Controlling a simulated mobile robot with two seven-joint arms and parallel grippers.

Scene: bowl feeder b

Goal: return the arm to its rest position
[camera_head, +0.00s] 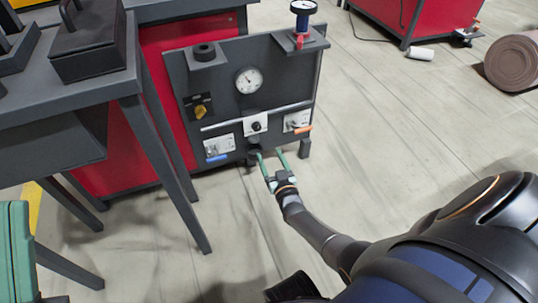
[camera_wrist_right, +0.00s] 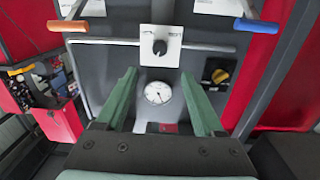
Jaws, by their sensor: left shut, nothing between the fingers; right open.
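My right arm (camera_head: 325,240) reaches from the lower right toward a dark panel (camera_head: 225,88). My right gripper (camera_head: 268,155) is open, with its two green fingers spread apart and nothing between them. It is at the panel's lower edge, below a white plate with a black knob (camera_head: 256,125). In the right wrist view, the gripper (camera_wrist_right: 159,76) has the panel's round gauge (camera_wrist_right: 158,92) framed between its fingers, with a knob (camera_wrist_right: 159,47) beyond. Whether the fingertips touch the panel, I cannot tell. My left gripper is not in view.
The panel carries an orange handle (camera_head: 303,129), a blue handle (camera_head: 217,157) and a yellow knob (camera_head: 201,111). A dark table (camera_head: 75,90) stands at the left, a green object (camera_head: 20,260) at lower left.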

